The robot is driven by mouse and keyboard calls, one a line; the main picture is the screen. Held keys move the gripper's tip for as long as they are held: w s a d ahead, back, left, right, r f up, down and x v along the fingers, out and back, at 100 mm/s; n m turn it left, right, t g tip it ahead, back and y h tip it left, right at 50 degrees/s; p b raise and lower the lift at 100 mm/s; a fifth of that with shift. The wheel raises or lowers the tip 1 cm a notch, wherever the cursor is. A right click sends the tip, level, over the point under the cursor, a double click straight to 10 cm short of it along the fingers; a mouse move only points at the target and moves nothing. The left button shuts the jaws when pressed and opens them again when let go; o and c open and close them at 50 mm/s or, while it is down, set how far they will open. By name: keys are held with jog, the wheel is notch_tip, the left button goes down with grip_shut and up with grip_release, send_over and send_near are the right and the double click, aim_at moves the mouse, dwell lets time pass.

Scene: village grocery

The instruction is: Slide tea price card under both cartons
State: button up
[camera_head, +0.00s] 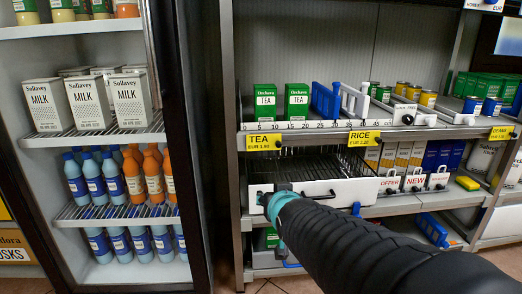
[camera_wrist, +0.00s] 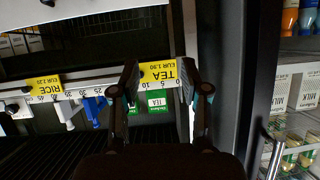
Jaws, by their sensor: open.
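The yellow tea price card (camera_head: 264,142), marked EUR 1.90, sits on the shelf's front edge strip, below two green tea cartons. The left carton (camera_head: 265,100) and right carton (camera_head: 297,101) stand upright side by side on the shelf. My gripper (camera_head: 268,198) is in front of the shelf, lower than the card. In the wrist view, which is upside down, my open gripper (camera_wrist: 160,72) has its fingers on either side of the tea card (camera_wrist: 158,72) in the picture. Contact cannot be told. A green carton (camera_wrist: 157,100) shows beyond, partly hidden.
A yellow rice card (camera_head: 363,138) sits further right on the same numbered strip (camera_head: 310,126). Blue and white racks (camera_head: 340,101) stand right of the cartons. A white-fronted wire rack (camera_head: 330,187) lies below the strip. An open milk cooler (camera_head: 95,140) stands at left.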

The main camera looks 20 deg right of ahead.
aim_at(279, 145)
jog(key=w+d+r+t, duration=0.1)
jog(key=w+d, duration=0.2)
jog(key=w, duration=0.3)
jog(key=w+d+r+m+t+h, duration=0.1)
jog(key=w+d+t, duration=0.1)
jog(key=w+d, duration=0.2)
jog(key=w+d+r+t+h, duration=0.1)
jog(key=w+d, duration=0.2)
jog(key=w, duration=0.6)
jog(key=shift+w+d+r+m+t, duration=0.1)
jog(key=shift+d+m+t, duration=0.2)
grip_shut()
